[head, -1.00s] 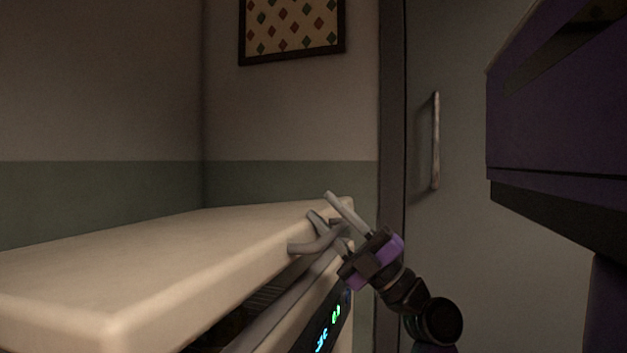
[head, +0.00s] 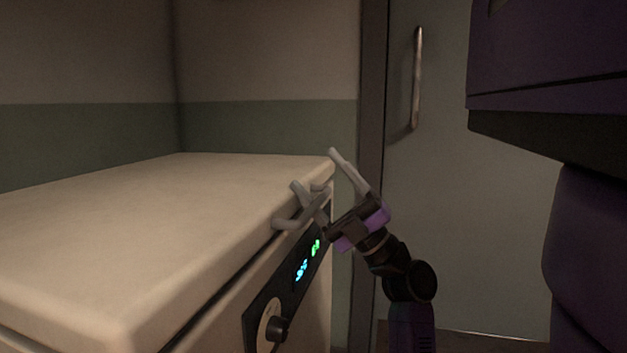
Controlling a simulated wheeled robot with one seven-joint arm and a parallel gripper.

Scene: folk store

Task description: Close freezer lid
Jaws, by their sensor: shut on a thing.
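The white freezer lid (head: 150,215) lies level across the freezer body (head: 215,318) at the left. Only a thin dark seam shows along the visible front edge; whether it is fully seated I cannot tell. The lid's grey handle (head: 285,221) sticks out from its front edge towards the far end. My gripper (head: 315,170) is at this handle, its two light grey fingers on either side of part of it, shut on it. The fingers partly hide the handle.
A control panel with lit blue and green digits (head: 308,261) and a dark knob (head: 277,329) is on the freezer front. A grey door (head: 480,220) with a metal handle (head: 417,80) stands behind. Walls close off the back.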

